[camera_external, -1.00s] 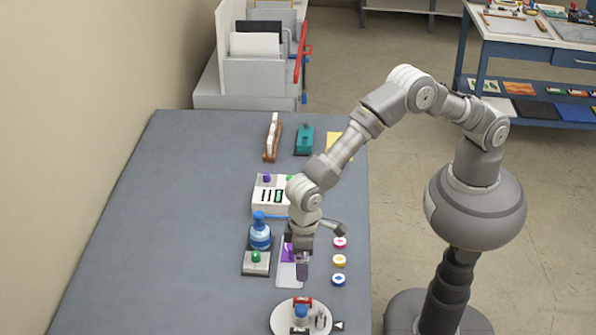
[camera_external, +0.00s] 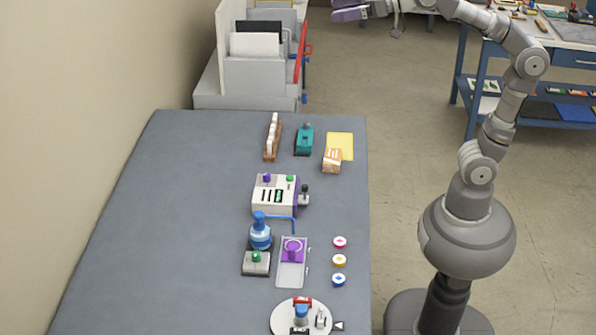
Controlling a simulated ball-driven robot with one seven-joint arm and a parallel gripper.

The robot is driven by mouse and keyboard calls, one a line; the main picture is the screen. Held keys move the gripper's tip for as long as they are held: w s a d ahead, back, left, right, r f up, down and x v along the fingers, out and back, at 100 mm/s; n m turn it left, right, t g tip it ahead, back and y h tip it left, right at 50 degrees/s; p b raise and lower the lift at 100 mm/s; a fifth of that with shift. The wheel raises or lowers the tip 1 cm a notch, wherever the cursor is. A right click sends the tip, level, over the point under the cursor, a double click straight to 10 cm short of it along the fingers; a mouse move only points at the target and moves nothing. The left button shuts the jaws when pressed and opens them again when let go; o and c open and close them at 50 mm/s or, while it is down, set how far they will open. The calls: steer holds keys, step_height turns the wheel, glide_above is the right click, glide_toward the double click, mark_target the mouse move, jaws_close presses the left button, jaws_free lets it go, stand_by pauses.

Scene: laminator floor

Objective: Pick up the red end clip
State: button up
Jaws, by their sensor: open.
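A small red piece (camera_external: 302,301) sits on a white round plate (camera_external: 281,318) at the near end of the table, beside a blue piece (camera_external: 301,311) and a grey-white piece (camera_external: 320,317). It looks like the red end clip, but it is too small to be sure. My gripper (camera_external: 337,15) is at the top of the view, raised far from the plate and to the right of the white rack. Its purple-grey fingers point left. It is open, and I see nothing held in it.
The white rack (camera_external: 250,80) has a red bar (camera_external: 301,52). The table's left half is clear.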

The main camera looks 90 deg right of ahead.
steer(key=shift+s+d+r, duration=0.3)
steer(key=shift+s+r, duration=0.05)
steer(key=shift+s, duration=0.2)
steer(key=c, duration=0.4)
steer(key=shift+r, duration=0.1)
steer(key=c, duration=0.8)
steer(key=shift+o, duration=0.2)
steer(key=w+a+f+g+y, duration=0.1)
steer(key=w+a+f+g, duration=0.1)
steer(key=w+a+f, duration=0.5)
steer(key=w+a+f+g+y, duration=0.1)
steer(key=w+a+f+g, duration=0.2)
steer(key=f, duration=0.7)
steer(key=g+h, duration=0.2)
steer(key=g, duration=0.5)
glide_above(303, 299)
steer(key=s, duration=0.1)
step_height(303, 299, down, 41)
steer(key=b+x, duration=0.1)
steer(key=x, duration=0.1)
steer(key=s+b+x, duration=0.1)
steer(key=x, duration=0.2)
steer(key=b+x, duration=0.2)
steer(key=x, duration=0.1)
steer(key=shift+s+f, duration=0.35)
steer(key=shift+f, duration=0.1)
steer(key=shift+w+f, duration=0.2)
steer(key=shift+f, duration=0.15)
steer(key=shift+r, duration=0.15)
